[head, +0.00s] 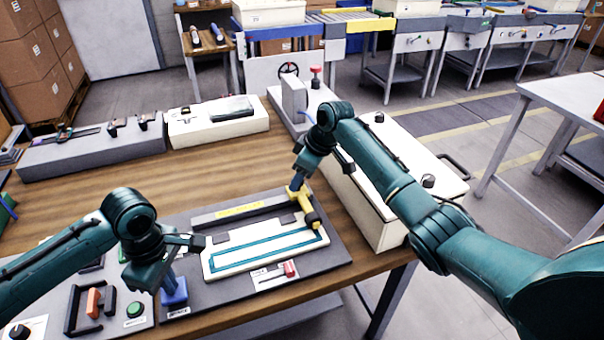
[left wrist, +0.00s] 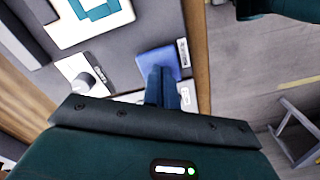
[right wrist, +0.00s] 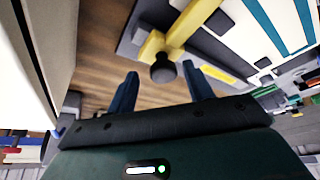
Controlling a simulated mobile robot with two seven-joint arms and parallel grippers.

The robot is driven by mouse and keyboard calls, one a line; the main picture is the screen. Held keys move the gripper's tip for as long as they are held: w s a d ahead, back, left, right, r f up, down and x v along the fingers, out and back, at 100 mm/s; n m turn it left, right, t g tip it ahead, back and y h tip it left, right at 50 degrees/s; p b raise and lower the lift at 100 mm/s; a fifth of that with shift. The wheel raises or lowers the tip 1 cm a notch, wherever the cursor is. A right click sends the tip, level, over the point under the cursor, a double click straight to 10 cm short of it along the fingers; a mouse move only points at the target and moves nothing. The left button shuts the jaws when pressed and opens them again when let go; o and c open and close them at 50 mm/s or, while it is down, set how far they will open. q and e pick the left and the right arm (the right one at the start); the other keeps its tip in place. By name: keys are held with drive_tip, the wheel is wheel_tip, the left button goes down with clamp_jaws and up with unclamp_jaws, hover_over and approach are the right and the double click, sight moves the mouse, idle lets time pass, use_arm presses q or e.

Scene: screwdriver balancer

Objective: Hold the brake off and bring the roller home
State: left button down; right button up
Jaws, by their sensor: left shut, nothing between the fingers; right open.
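A blue pad (head: 174,293) sits at the front left of the dark board (head: 335,254); its small label is too blurred to read. My left gripper (head: 170,284) is shut and points down at it, with the fingertips at its top; the left wrist view shows the pad (left wrist: 157,62) under the tips. A yellow piece with a black end (head: 306,208), apparently the roller, lies at the right end of a dark rail (head: 238,212). My right gripper (head: 298,182) is open above it. In the right wrist view the piece's black knob (right wrist: 163,72) shows beyond the parted fingertips (right wrist: 163,88).
A white box (head: 385,205) stands close on the right. A panel with a green button (head: 135,309) is at the left. Bare wooden tabletop lies behind the board.

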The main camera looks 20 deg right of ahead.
use_arm(q)
drive_tip(key=shift+f, duration=0.1)
use_arm(e)
drive_tip(key=v, duration=1.2)
use_arm(q)
wheel_tip(320, 180, up, 3)
drive_tip(key=p, duration=0.4)
drive_tip(key=shift+r+p, duration=0.75)
drive_tip(key=shift+r, duration=1.35)
use_arm(e)
drive_tip(key=shift+r, duration=2.65)
